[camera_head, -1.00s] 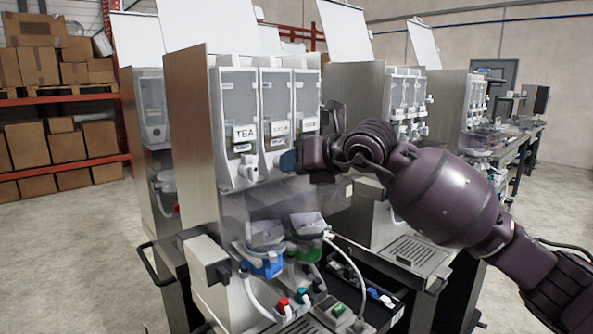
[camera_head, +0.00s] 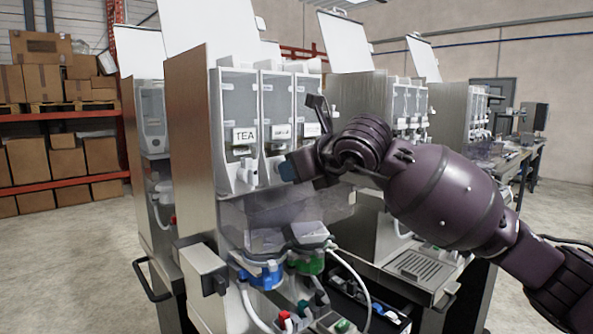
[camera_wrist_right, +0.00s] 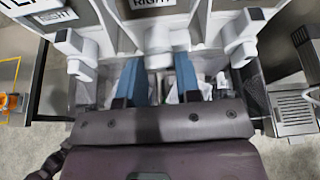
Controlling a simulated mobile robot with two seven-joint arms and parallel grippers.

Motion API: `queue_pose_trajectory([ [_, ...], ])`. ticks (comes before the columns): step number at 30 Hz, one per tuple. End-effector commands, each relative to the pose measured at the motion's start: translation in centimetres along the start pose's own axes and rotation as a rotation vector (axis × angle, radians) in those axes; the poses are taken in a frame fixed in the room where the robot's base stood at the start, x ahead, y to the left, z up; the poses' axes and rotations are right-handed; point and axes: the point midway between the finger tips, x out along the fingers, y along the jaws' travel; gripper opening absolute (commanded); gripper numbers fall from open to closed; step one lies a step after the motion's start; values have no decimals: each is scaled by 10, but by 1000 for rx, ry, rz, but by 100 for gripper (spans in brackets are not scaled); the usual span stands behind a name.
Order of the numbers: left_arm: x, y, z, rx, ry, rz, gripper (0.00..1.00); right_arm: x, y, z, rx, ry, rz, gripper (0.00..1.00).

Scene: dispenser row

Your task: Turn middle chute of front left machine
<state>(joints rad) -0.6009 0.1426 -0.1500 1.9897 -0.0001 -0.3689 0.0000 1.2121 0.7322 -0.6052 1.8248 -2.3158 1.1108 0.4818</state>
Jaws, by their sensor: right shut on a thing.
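The front left machine (camera_head: 190,140) has a grey side and three clear canisters side by side; the left one is labelled TEA (camera_head: 244,135). The middle chute (camera_wrist_right: 158,42) is a white spout under the middle canister in the right wrist view. My right gripper (camera_head: 288,170) is at this chute; in the wrist view its two blue fingers (camera_wrist_right: 160,82) stand on either side of the spout, shut on it. In the head view the gripper hides most of the middle chute. My left gripper is not in view.
A white left chute (camera_head: 246,178) and a right chute (camera_wrist_right: 240,42) flank the held one closely. More machines stand behind to the right. Boxes on a red rack (camera_head: 60,112) are far left.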

Motion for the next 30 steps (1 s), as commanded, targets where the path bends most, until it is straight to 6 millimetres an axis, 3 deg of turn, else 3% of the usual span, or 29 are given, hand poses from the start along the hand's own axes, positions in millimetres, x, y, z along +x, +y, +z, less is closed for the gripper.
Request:
queue_pose_trajectory([
  [7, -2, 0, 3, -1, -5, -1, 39, 0, 0, 0, 0, 1, 0, 8],
  [8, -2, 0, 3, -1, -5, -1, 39, 0, 0, 0, 0, 1, 0, 34],
  [12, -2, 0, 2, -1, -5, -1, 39, 0, 0, 0, 0, 0, 1, 56],
  [23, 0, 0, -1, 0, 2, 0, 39, -3, 0, 0, 1, -1, 1, 57],
  [30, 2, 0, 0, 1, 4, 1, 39, -35, 0, 0, -1, -3, 0, 57],
])
